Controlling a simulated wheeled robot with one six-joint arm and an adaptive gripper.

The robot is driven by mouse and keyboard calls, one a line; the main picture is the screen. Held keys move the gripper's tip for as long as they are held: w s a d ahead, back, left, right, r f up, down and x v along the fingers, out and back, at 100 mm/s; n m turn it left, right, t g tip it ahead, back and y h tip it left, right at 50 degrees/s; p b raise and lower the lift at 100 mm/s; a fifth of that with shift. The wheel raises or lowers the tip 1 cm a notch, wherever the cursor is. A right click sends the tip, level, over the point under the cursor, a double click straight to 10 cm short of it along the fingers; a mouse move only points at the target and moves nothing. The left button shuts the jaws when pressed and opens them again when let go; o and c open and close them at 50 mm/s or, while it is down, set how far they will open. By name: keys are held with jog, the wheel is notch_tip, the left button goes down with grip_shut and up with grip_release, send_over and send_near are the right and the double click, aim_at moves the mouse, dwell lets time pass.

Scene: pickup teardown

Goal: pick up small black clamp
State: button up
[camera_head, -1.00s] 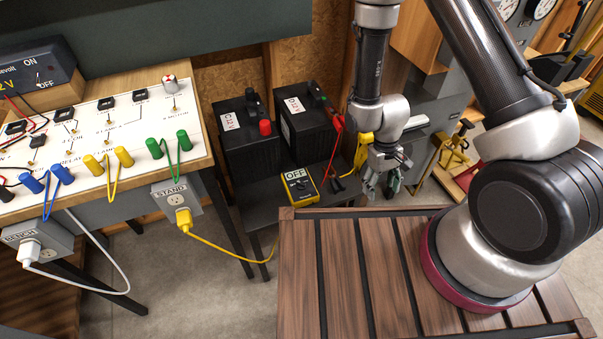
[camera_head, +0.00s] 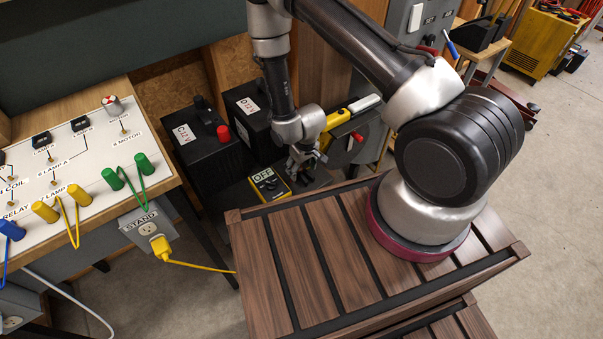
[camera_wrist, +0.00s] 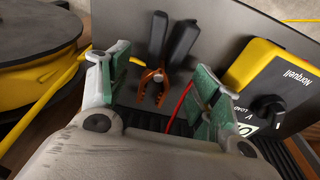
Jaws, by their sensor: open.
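The small clamp (camera_wrist: 158,72) lies on a dark grey surface in the wrist view, with black handles pointing away and copper-coloured jaws towards me. My gripper (camera_wrist: 163,72) is open, with one green-padded finger on each side of the clamp in the picture; whether it is level with the clamp I cannot tell. Nothing is between the pads that I can see held. In the head view my gripper (camera_head: 303,160) hangs over the low dark shelf beside the multimeter, and I cannot make out the clamp there.
Black batteries C (camera_head: 200,158) and D (camera_head: 245,120) stand behind. A red wire (camera_wrist: 180,104) runs by the clamp. A yellow round object (camera_wrist: 38,35) is at left.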

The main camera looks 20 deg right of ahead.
jog(key=shift+w+f, duration=0.15)
jog(key=shift+f, duration=0.45)
jog(key=c, duration=1.1)
jog(key=shift+r, duration=0.2)
